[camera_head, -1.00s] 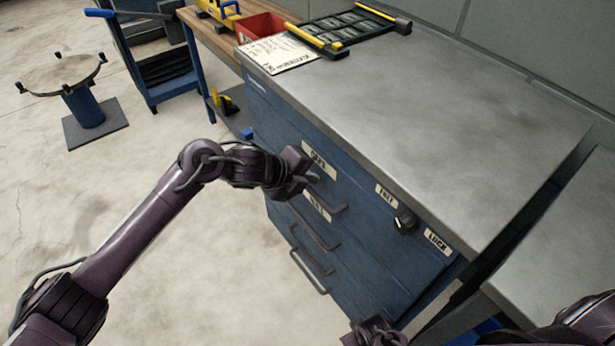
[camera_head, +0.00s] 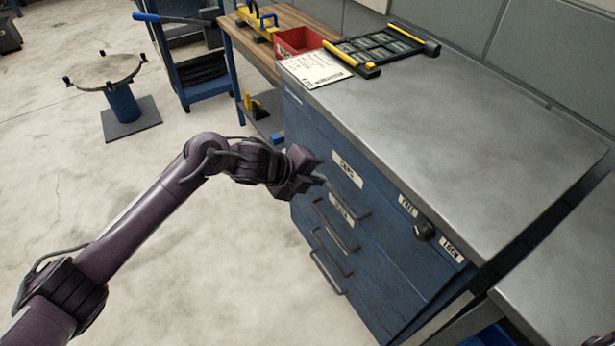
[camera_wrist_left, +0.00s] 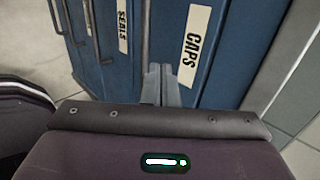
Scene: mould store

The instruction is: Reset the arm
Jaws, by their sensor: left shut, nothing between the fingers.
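My left gripper (camera_head: 316,182) is at the end of my left arm, beside the upper front of the blue drawer cabinet (camera_head: 300,215). It is shut and empty, and its fingertips also show in the left wrist view (camera_wrist_left: 160,72), pointing at the blue cabinet front near the "CAPS" label (camera_wrist_left: 193,45). I cannot tell whether the fingertips touch the cabinet. The drawers appear closed.
The cabinet's grey top (camera_head: 450,130) is mostly bare. A round stand (camera_head: 122,102) is at the left on open floor.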

